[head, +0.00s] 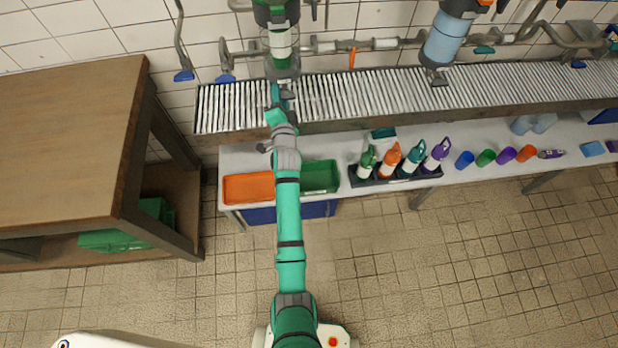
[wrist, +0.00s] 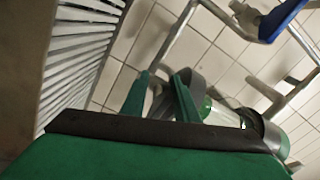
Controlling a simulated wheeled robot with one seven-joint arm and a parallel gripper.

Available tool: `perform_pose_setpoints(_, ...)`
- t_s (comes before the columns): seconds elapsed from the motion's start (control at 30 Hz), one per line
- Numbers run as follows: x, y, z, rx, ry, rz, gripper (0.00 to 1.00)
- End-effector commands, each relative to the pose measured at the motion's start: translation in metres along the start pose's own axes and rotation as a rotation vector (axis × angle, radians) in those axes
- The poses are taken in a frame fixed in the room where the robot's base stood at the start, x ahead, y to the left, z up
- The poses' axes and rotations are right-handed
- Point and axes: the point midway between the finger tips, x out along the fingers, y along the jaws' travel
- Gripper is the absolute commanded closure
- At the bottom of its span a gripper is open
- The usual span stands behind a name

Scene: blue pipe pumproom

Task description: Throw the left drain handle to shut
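The left filter housing (head: 281,45), clear with a green band, hangs above the slatted channel. My gripper (head: 278,92) is just below it, over the slats, with the teal arm reaching up from below. In the wrist view my gripper (wrist: 160,90) has its two teal fingers apart. A dark curved part (wrist: 196,88) lies close by the right finger; I cannot tell whether they touch. The housing (wrist: 228,114) shows to the right, partly behind dark rings. The left drain handle is not clearly visible; my gripper covers the area under the housing in the head view.
A blue housing (head: 443,45) with a dark handle (head: 437,77) beneath hangs to the right. An orange lever (head: 352,58) and blue levers (head: 184,75) sit on nearby pipes. The slatted channel (head: 370,95) and a shelf with bins and bottles lie below. A brown table (head: 65,140) stands left.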

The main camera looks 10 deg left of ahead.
Motion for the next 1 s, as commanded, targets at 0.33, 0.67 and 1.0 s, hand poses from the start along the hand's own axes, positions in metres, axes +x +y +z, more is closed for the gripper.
perform_pose_setpoints(0.33, 0.000, 0.009, -0.001, -0.337, 0.000, 0.003, 0.73)
perform_pose_setpoints(0.67, 0.000, 0.015, -0.005, -0.641, -0.001, 0.003, 0.73)
perform_pose_setpoints(1.0, 0.000, 0.019, -0.010, -0.942, 0.000, 0.004, 0.73)
